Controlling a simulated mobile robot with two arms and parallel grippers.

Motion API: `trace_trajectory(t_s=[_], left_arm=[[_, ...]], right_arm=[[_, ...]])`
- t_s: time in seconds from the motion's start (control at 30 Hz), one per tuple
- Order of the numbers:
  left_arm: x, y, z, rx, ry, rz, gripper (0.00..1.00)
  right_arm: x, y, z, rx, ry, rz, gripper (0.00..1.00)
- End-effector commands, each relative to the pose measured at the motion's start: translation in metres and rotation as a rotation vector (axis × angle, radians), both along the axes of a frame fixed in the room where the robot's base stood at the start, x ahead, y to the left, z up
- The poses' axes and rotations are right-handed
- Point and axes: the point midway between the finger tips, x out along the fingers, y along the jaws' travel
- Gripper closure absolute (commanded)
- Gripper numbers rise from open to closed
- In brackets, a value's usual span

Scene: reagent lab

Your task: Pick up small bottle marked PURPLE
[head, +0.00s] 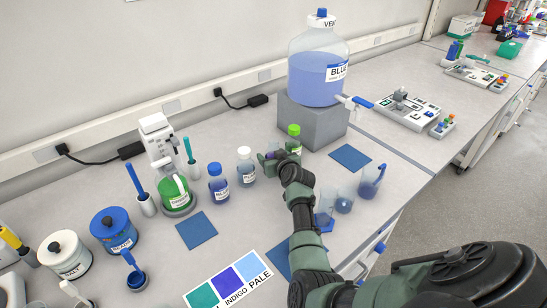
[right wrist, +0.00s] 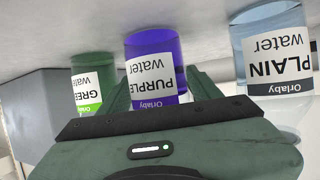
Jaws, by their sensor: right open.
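The small bottle marked PURPLE (right wrist: 155,48) is purple with a white label and appears upside down in the right wrist view. My right gripper (right wrist: 160,90) is open, with one green finger on each side of this bottle's label; I cannot tell whether they touch it. In the head view my right gripper (head: 272,162) reaches into the bottle row between the PLAIN bottle (head: 246,168) and the green-capped bottle (head: 293,140), and mostly hides the purple bottle. My left gripper is not in view.
The BLUE bottle (head: 218,184) stands left of the PLAIN one. A large blue jug (head: 318,75) sits on a grey block (head: 313,118) behind. Beakers (head: 343,199) stand right of my forearm. Blue mats (head: 197,230) lie on clear bench.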

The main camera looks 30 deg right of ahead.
Motion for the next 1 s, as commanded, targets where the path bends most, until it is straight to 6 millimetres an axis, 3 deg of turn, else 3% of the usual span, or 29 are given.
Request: trace_trajectory(t_s=[0.13,0.4,0.43,0.63,1.0], left_arm=[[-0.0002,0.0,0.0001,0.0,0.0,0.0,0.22],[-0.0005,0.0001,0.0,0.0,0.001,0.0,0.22],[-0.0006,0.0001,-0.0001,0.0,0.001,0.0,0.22],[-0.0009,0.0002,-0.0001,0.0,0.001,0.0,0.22],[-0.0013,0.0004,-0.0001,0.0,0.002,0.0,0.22]], right_arm=[[0.01,-0.0026,-0.0054,0.0,0.001,0.0,0.37],[0.0117,-0.0033,-0.0062,0.0,0.0,-0.001,0.37],[0.0117,-0.0032,-0.0062,0.0,0.0,-0.001,0.39],[0.0116,-0.0032,-0.0063,0.0,0.001,-0.001,0.95],[0.0119,-0.0032,-0.0038,-0.001,-0.001,-0.001,0.97]])
